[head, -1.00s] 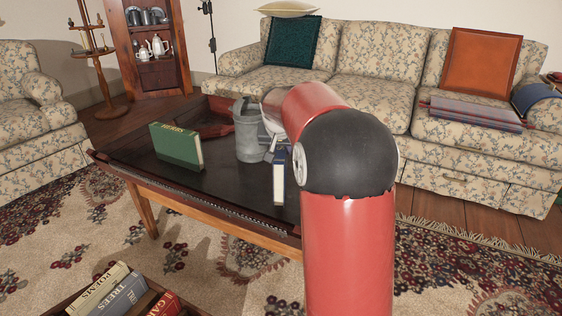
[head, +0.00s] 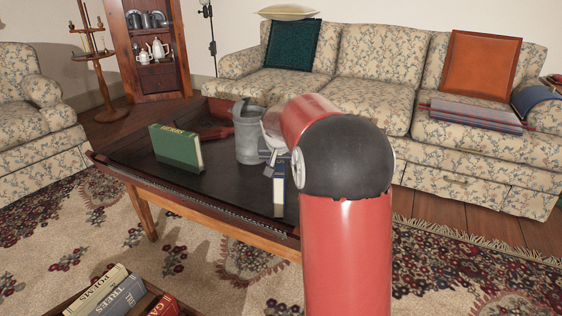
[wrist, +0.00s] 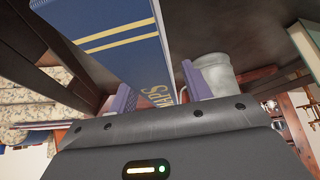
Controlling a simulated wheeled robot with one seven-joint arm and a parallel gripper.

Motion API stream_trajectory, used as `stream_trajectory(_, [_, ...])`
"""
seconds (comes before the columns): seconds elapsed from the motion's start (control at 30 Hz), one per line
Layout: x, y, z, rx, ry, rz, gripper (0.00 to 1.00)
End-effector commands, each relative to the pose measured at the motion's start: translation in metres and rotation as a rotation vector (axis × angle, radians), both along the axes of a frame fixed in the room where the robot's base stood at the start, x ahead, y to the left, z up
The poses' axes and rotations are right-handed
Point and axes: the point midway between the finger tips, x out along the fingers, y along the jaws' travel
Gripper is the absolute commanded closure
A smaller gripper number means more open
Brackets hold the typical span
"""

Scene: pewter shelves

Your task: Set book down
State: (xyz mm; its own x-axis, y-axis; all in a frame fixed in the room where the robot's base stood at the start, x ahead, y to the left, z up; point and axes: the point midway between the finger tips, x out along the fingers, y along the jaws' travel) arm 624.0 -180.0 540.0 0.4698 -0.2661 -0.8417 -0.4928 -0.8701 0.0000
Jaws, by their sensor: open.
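A blue book with yellow bands and the word MAPS (wrist: 118,42) stands upright on the dark coffee table (head: 125,160). Its narrow edge shows in the head view (head: 279,184), left of my arm. My gripper (wrist: 163,90) is open in the wrist view, with its two purple-grey fingers apart on either side of the book's lettered end. Whether either finger touches the cover I cannot tell. In the head view my red arm partly hides the gripper, and only a small grey part shows beside the book.
A green book (head: 176,148) stands to the left on the table. A grey metal can (head: 249,136) stands close behind the blue book and also shows in the wrist view (wrist: 216,75). A box of books (head: 115,292) is at the lower left. Table between the books is clear.

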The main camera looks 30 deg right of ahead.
Motion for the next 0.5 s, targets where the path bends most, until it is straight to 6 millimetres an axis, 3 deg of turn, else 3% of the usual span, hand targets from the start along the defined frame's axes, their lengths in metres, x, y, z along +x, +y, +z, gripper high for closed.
stream_trajectory(0.17, [-0.003,0.002,0.01,-0.001,-0.002,0.0,0.51])
stream_trajectory(0.5, [-0.035,0.021,0.068,-0.001,-0.003,0.001,0.51])
